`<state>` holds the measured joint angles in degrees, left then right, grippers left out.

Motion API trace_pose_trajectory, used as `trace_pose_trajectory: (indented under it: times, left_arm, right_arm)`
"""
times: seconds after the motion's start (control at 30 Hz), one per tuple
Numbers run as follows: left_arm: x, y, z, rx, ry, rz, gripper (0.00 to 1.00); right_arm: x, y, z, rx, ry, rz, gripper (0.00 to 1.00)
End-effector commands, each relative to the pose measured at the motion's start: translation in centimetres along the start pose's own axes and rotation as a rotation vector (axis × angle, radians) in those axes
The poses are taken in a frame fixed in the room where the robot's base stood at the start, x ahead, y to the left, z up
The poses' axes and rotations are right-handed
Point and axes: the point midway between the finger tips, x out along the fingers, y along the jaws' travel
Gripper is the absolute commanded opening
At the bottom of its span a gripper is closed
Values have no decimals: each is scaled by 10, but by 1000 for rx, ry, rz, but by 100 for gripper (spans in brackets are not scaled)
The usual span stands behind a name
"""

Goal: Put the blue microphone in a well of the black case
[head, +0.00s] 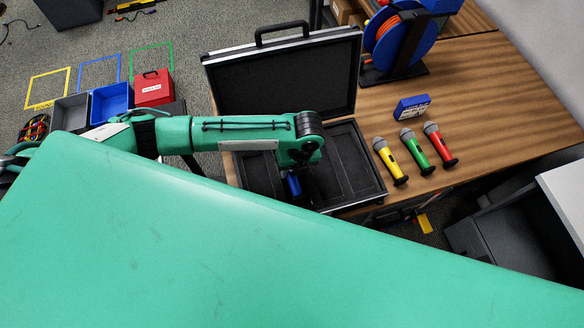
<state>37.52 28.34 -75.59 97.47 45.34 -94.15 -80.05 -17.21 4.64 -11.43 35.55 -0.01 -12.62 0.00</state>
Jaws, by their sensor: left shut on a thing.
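The open black case (350,203) lies on the wooden table with its lid raised at the back. Its dark wells show in part. The blue microphone (293,184) shows as a small blue piece under my left wrist, over the left part of the case. My left gripper (296,172) points down there and is shut on it; my arm hides the fingertips and most of the microphone. I cannot tell whether the microphone touches the well floor. My right gripper is not in view.
Yellow (390,160), green (415,150) and red (439,144) microphones lie on the table right of the case. Behind them are a small blue box (412,107) and a blue cable reel (400,40). Bins (110,102) and a red box (153,88) stand at left.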

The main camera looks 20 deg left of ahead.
Motion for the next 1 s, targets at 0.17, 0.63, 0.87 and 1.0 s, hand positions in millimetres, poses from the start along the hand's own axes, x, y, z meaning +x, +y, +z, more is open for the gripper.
trace_pose_trajectory:
  times: [0.17,0.63,0.87,1.0]
  left_arm:
    - [2,0,0,0,0,1,39]
    - [-26,-1,1,1,-2,-3,39]
    - [-77,-2,1,2,-3,-4,39]
    - [-102,-1,0,1,-1,-3,39]
  right_arm:
    - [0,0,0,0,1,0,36]
    - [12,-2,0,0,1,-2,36]
    - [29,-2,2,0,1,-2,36]
    - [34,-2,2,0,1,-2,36]
